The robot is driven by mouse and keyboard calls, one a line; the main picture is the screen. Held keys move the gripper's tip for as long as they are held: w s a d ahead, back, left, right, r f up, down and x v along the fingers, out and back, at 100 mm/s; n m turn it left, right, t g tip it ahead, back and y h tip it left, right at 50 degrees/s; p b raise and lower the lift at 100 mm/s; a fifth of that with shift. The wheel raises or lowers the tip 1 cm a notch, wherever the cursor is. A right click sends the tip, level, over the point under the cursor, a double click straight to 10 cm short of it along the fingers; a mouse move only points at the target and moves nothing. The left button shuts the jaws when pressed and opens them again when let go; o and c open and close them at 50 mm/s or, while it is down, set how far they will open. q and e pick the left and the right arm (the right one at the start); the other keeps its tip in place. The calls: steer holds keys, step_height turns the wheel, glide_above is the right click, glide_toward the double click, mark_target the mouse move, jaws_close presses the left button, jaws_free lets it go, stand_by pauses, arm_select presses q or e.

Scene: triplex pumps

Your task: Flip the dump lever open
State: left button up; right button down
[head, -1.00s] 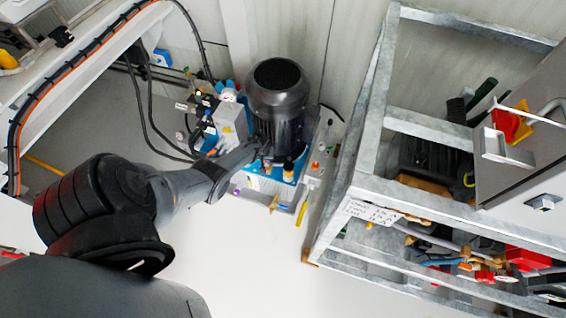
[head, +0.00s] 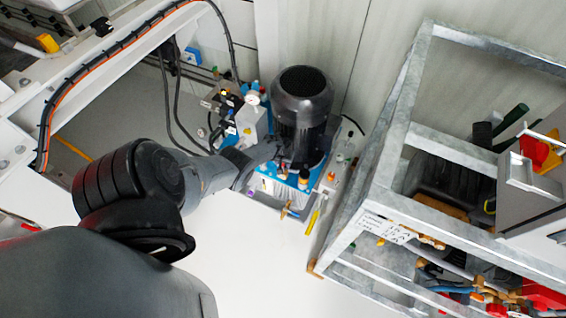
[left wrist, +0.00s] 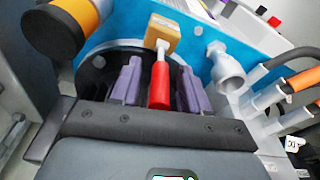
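A lever with a red handle (left wrist: 160,86) and a brass-coloured block (left wrist: 163,34) at its far end shows in the left wrist view; I take it for the dump lever. My left gripper (left wrist: 160,80) has two purple fingers, one on each side of the red handle. Gaps show between handle and fingers, so it is open around the lever, not clamped. In the head view my left gripper (head: 277,158) reaches the pump unit beside the black motor (head: 301,110); its fingertips and the lever are hard to make out there. My right gripper is not in view.
In the left wrist view an orange-and-black cylinder (left wrist: 62,26) is at upper left, and a grey pipe fitting (left wrist: 225,68) stands right of the fingers. In the head view a metal frame (head: 345,226) stands right of the pump unit. Open floor (head: 255,265) lies in front.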

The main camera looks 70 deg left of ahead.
arm_select(q)
steer(key=shift+r, duration=0.15)
step_height(320, 180, up, 10)
steer(key=d+p, duration=0.1)
steer(key=p, duration=0.8)
steer(key=shift+s+d+r, duration=0.2)
steer(key=shift+s, duration=0.25)
